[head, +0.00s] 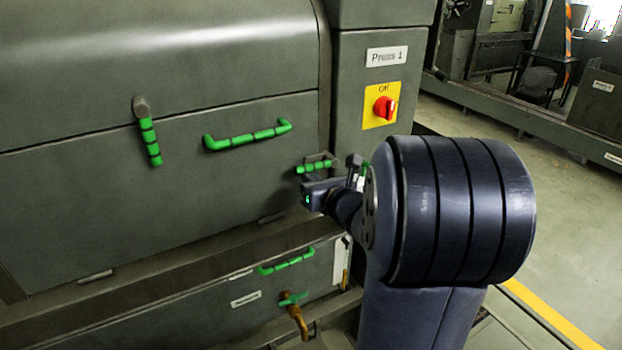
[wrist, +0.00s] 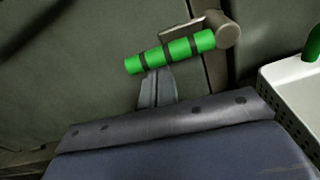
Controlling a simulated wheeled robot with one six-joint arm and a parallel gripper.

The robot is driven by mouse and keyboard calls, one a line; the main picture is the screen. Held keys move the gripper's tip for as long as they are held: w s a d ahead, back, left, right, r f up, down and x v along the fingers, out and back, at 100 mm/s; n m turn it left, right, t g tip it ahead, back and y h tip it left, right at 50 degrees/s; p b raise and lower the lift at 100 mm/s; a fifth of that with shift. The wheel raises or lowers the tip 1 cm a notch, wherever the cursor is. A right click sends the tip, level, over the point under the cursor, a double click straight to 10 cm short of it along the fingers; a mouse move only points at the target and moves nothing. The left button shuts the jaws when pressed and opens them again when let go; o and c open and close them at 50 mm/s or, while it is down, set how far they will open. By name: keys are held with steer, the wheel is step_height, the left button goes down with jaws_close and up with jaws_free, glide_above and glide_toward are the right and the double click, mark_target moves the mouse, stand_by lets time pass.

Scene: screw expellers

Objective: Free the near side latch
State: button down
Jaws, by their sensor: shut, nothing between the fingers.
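A side latch with a green banded grip (head: 316,167) sits on the green-grey press cover, near its right edge. In the wrist view the same latch (wrist: 172,52) lies nearly level, its free left end slightly lower, with a round grey pivot at the right. My gripper (wrist: 157,74) is shut and empty, its fingertips at the lower edge of the grip. I cannot tell whether they touch it. In the head view the fingers are largely hidden by my wrist. A second latch (head: 150,142) at the cover's left hangs nearly straight down.
A green cover handle (head: 248,136) is between the latches. A red rotary switch (head: 385,107) on a yellow plate, marked Off, is on the panel at the right. Below are a lower green handle (head: 287,262) and a green-and-brown lever (head: 294,310). Open floor lies to the right.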

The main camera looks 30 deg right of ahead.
step_height(320, 180, up, 2)
steer(key=m+p, duration=0.2)
steer(key=shift+r+y+p, duration=0.2)
steer(key=shift+y+p, duration=0.1)
steer(key=shift+p, duration=0.05)
steer(key=shift+w+d+r+m+t+y+p, duration=0.1)
steer(key=shift+d+r+m+y+p, duration=0.1)
steer(key=shift+d+r+m+p, duration=1)
steer(key=shift+s+d+r+m+t+y+p, duration=0.15)
steer(key=shift+d+r+m+p, duration=0.6)
steer(key=shift+m+p, duration=0.9)
steer(key=shift+w+d+r+m+t+y+p, duration=0.2)
steer(key=shift+d+r+m+p, duration=0.7)
steer(key=shift+p, duration=0.9)
steer(key=shift+a+r, duration=0.1)
steer(key=shift+r, duration=0.15)
